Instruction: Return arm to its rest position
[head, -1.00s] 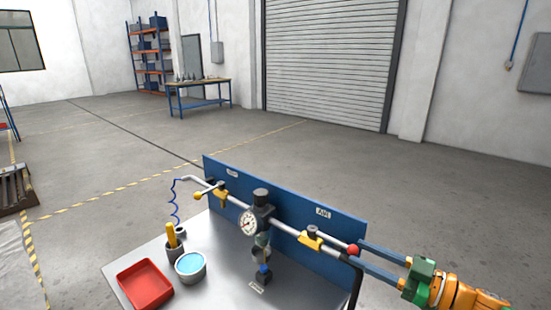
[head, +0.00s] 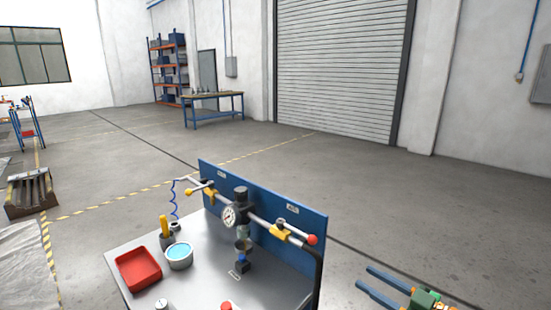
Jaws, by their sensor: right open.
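My right gripper (head: 366,280) is at the lower right in the head view. Its two blue fingers are apart with nothing between them, and it is clear of the valve bench to its left. The pipe rig has a blue back panel (head: 262,213). A valve with a red-ended handle (head: 312,239) sits at the pipe's right end, and a valve with a yellow-ended handle (head: 189,192) at its left end. A round gauge (head: 229,216) is between them. My left gripper is not in view.
The metal bench top (head: 205,270) holds a red tray (head: 138,269), a bowl with blue contents (head: 179,256) and a dark cup (head: 166,240) with a yellow-handled item. Open grey floor (head: 420,220) lies right of the bench. A workbench (head: 213,108) stands far back.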

